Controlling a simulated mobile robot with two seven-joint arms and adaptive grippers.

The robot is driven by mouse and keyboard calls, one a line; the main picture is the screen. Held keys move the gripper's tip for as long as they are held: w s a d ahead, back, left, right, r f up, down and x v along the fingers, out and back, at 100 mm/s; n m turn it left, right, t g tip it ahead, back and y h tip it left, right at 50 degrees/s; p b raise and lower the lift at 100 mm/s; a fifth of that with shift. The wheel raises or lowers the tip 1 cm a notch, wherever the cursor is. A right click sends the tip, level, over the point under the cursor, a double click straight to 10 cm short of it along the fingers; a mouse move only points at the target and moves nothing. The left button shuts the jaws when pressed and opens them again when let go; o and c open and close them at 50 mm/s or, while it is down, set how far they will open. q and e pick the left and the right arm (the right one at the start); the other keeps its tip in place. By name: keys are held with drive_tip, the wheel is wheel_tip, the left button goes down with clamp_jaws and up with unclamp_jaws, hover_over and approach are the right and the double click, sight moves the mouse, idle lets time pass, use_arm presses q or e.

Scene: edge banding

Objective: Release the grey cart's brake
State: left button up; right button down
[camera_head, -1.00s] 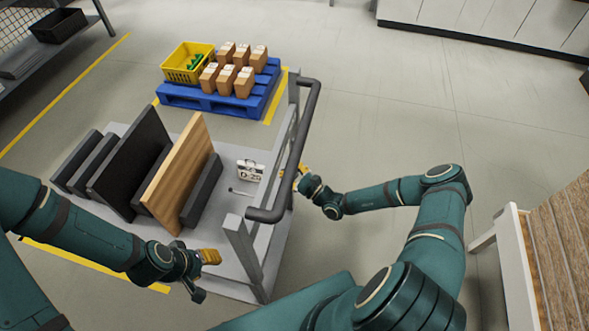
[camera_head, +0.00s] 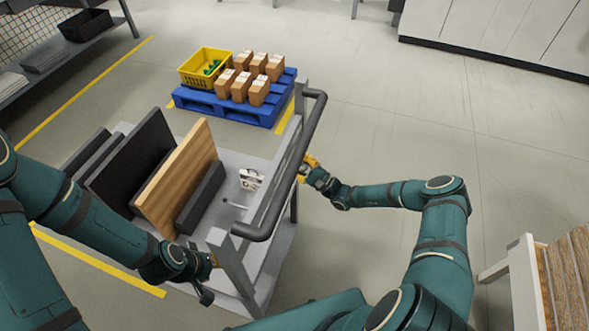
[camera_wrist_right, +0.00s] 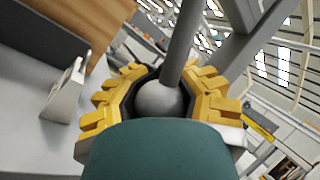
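The grey cart (camera_head: 270,262) has a dark push handle (camera_head: 283,170) along its right side. Dark boards, a wooden board (camera_head: 180,178) and a small white sign (camera_head: 251,179) stand on its deck. My right gripper (camera_head: 308,166) is beside the handle's right side. In the right wrist view its yellow fingers (camera_wrist_right: 158,98) are spread around a grey ball end (camera_wrist_right: 158,100) on a rod. Dark gaps show beside the ball; firm contact is not visible. My left gripper (camera_head: 213,260) is at the cart's near post, partly hidden; its finger opening is unclear.
A blue pallet (camera_head: 226,108) with a yellow crate (camera_head: 206,68) and several cartons stands behind the cart. A shelf (camera_head: 50,60) is at far left. A wood-topped table (camera_head: 570,265) is at the right. The floor right of the cart is clear.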

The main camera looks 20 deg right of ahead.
drive_tip(key=shift+w+d+r+n+y, duration=0.1)
drive_tip(key=shift+w+d+n+y, duration=0.25)
drive_tip(key=shift+n, duration=0.15)
drive_tip(key=c, duration=0.5)
unclamp_jaws()
drive_tip(key=shift+r, duration=0.1)
drive_tip(key=shift+c, duration=0.2)
drive_tip(key=v, duration=1.2)
drive_tip(key=shift+d+r, duration=0.15)
